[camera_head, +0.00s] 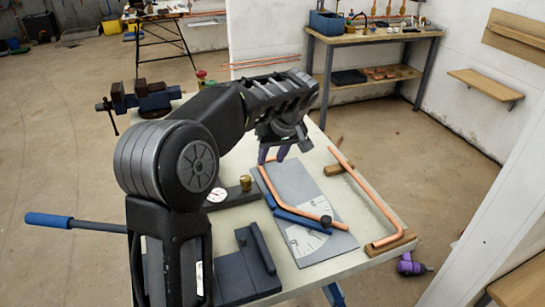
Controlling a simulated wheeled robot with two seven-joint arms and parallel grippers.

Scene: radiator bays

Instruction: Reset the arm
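My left arm comes in from the lower left and reaches across the workbench. My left gripper (274,155) hangs down over the far part of the grey plate with the dial markings. Its two purple fingers show with a gap between them, and I see nothing held. A bent copper pipe (283,199) lies on the plate (330,247), with its far end close below the fingers in the picture. I cannot tell whether they touch.
A second copper pipe (366,200) rests on wooden blocks along the bench's (352,268) right side. A blue vise (145,97), a pressure gauge (217,195) and a blue-handled lever (75,222) are near my arm. A back bench (375,37) stands beyond.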

